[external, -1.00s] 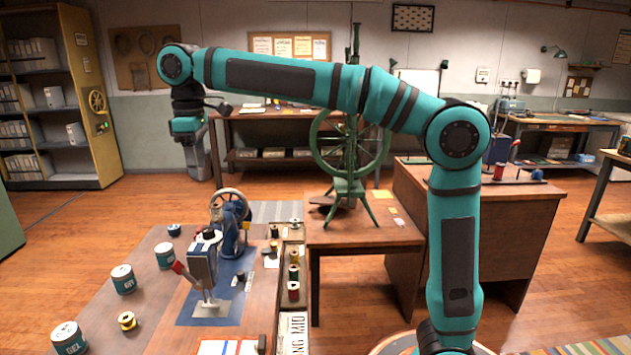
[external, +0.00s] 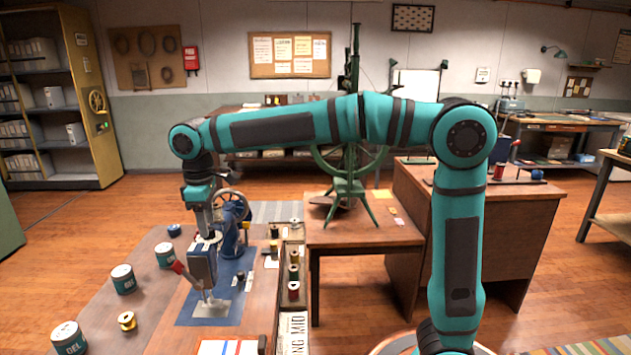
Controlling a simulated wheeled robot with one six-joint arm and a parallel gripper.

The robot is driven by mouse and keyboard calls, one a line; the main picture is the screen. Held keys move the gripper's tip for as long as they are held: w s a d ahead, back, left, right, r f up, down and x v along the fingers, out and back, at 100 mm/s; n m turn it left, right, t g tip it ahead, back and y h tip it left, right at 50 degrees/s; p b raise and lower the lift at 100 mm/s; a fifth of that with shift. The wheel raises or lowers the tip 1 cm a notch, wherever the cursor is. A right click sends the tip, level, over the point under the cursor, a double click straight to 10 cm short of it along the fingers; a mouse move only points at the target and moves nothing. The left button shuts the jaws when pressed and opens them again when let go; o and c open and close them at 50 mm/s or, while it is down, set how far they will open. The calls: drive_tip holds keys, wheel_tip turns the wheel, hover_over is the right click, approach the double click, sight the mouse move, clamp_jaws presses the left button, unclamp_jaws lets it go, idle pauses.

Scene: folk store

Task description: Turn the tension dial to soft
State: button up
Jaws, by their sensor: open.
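My gripper (external: 208,232) points straight down over the top of a blue-grey upright device (external: 202,268) on the bench. A round pale plate (external: 210,239), which looks like the tension dial, sits on top of this device. My gripper's open fingers are at the dial's knob, which they mostly hide. I cannot tell whether they touch it. The dial's markings are too small to read. A red-ended lever (external: 178,267) sticks out from the device's left side.
A blue machine with a handwheel (external: 236,235) stands close behind the device. Labelled cans (external: 123,279) and a yellow spool (external: 127,321) stand to the left. A tray of thread spools (external: 294,272) lies to the right. A green spinning wheel stands on a table (external: 365,232) further right.

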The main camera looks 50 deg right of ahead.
drive_tip(key=shift+f, duration=0.8)
drive_tip(key=c, duration=1)
drive_tip(key=shift+o, duration=0.2)
drive_tip(key=shift+m, duration=0.6)
drive_tip(key=o, duration=1)
drive_tip(key=shift+c, duration=0.2)
wheel_tip(320, 180, up, 17)
drive_tip(key=shift+r, duration=0.2)
